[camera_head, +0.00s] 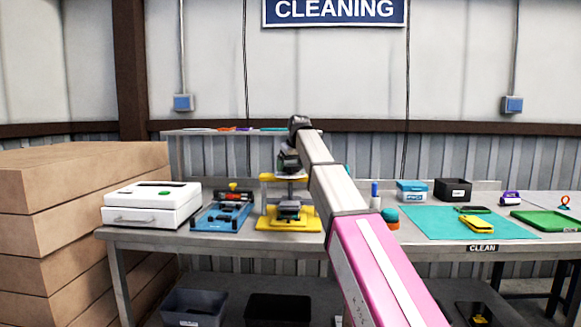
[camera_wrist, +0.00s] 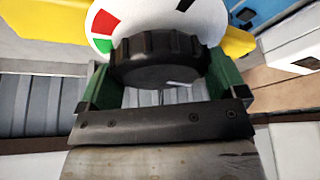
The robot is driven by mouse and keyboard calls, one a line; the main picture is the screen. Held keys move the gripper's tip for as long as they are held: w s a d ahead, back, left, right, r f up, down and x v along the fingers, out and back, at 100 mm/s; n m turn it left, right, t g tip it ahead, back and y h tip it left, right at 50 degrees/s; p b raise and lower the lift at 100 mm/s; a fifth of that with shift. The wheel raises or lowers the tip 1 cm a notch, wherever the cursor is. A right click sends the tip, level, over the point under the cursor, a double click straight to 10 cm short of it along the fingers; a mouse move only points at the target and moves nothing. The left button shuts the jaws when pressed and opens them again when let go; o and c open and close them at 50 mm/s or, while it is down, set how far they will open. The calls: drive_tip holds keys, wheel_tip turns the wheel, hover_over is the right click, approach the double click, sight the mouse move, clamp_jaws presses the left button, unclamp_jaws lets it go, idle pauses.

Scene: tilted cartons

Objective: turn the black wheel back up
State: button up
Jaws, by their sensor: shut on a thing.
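The black wheel (camera_wrist: 155,62) is a ribbed round knob in the wrist view, with a short pale mark on its face at the lower right. It sits in front of a white dial (camera_wrist: 103,24) with red, green and black sectors. My gripper (camera_wrist: 162,72) has its green-padded fingers on either side of the wheel and is shut on it. In the head view, my gripper (camera_head: 289,160) is at the top of the yellow press (camera_head: 290,224), and my arm and gripper hide the wheel and dial there.
On the bench, a blue fixture (camera_head: 221,212) and a white case (camera_head: 152,205) stand left of the press. A teal mat (camera_head: 440,222) with a yellow device (camera_head: 477,228) lies to the right. A shelf (camera_head: 215,132) runs behind. Stacked cartons (camera_head: 80,215) fill the left side.

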drive_tip(key=n, duration=0.2)
drive_tip(key=n+g+y, duration=0.1)
drive_tip(key=n, duration=0.1)
drive_tip(key=shift+w+n+y, duration=0.15)
drive_tip(key=shift+n+y, duration=0.15)
drive_tip(key=n+g, duration=0.1)
drive_tip(key=n, duration=0.3)
drive_tip(key=shift+w+d+r+n+g+y, duration=0.1)
drive_tip(key=shift+n+g+y, duration=0.2)
drive_tip(key=shift+g, duration=0.1)
drive_tip(key=n+g, duration=0.2)
drive_tip(key=n, duration=0.2)
drive_tip(key=shift+n+g, duration=0.5)
drive_tip(key=shift+n, duration=1.4)
drive_tip(key=o, duration=0.6)
drive_tip(key=shift+w, duration=0.1)
